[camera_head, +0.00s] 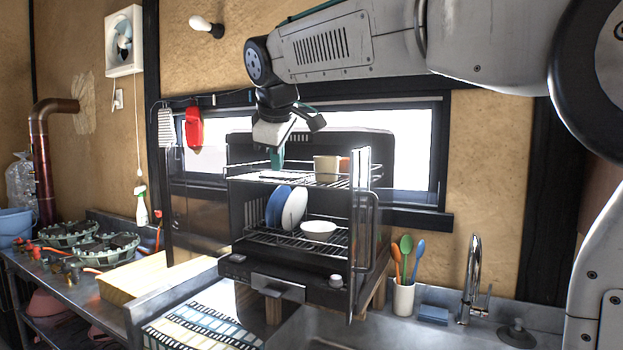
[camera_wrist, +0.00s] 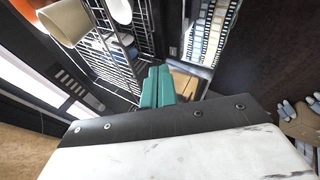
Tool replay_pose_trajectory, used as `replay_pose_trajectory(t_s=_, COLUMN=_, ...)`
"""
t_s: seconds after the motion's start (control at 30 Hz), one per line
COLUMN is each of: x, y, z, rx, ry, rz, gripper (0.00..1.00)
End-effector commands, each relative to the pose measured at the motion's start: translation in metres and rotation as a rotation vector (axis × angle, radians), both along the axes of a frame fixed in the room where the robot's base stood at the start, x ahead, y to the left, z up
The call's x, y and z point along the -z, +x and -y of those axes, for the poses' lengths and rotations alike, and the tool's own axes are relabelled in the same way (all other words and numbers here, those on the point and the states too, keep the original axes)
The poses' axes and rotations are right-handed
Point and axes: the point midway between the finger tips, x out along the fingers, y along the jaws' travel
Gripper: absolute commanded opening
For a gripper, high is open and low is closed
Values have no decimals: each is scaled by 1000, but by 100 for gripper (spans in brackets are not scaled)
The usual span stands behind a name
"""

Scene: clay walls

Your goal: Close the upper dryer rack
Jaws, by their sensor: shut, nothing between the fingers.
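The dish dryer (camera_head: 310,285) is a dark cabinet on the counter with its front open. Its upper rack (camera_head: 330,181) is a wire shelf carrying a beige cup (camera_head: 325,168). How far it is pulled out is hard to tell. My gripper (camera_head: 276,162) points down at the left part of the upper rack, its green fingers shut and empty. In the wrist view the shut fingers (camera_wrist: 157,88) are beside wire rack bars (camera_wrist: 112,65), with the beige cup (camera_wrist: 66,20) at upper left. Whether the fingertips touch the rack cannot be told.
The lower rack (camera_head: 335,250) holds a blue plate (camera_head: 275,207), a white plate (camera_head: 294,208) and a white bowl (camera_head: 319,228). A clear door panel (camera_head: 361,225) stands open at the right. A utensil cup (camera_head: 403,299) and faucet (camera_head: 472,275) are right; a wooden board (camera_head: 135,278) is left.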

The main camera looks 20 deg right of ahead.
Motion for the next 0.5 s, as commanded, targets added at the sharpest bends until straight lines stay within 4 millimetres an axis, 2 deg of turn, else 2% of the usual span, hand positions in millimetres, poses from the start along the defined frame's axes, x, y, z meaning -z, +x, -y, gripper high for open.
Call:
replay_pose_trajectory(t_s=0.2, x=6, y=-8, z=-6, rx=-388, ry=-450, rz=-170, gripper=0)
replay_pose_trajectory(t_s=0.4, x=1, y=-15, z=8, rx=-718, ry=-824, rz=-385, gripper=0)
replay_pose_trajectory(t_s=0.5, x=-3, y=-18, z=18, rx=-833, ry=-941, rz=-479, gripper=0)
